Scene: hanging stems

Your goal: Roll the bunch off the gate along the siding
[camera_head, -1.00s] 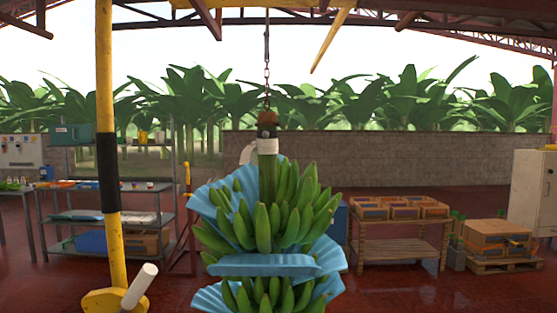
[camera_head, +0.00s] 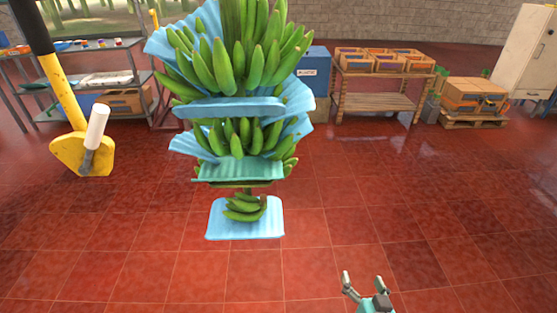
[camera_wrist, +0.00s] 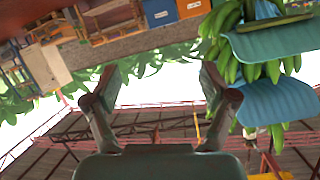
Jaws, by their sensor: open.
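The green banana bunch (camera_head: 230,60) hangs upright in the head view, with blue and teal padding sheets between its tiers. Its top and hanger are cut off by the frame. A small lowest hand of bananas (camera_head: 243,207) shows against a blue sheet. My gripper (camera_head: 364,280) is low in the head view, right of the bunch and apart from it. In the upside-down wrist view its fingers (camera_wrist: 159,76) are spread and empty, and the bunch (camera_wrist: 222,40) shows at the upper right. The gate and siding cannot be made out in the head view.
A yellow post (camera_head: 62,88) with a white-handled lever (camera_head: 96,128) stands at the left. Behind are a metal shelf (camera_head: 125,78), a wooden crate table (camera_head: 378,100) and a pallet of boxes (camera_head: 474,97). The red tiled floor (camera_head: 330,215) in front is clear.

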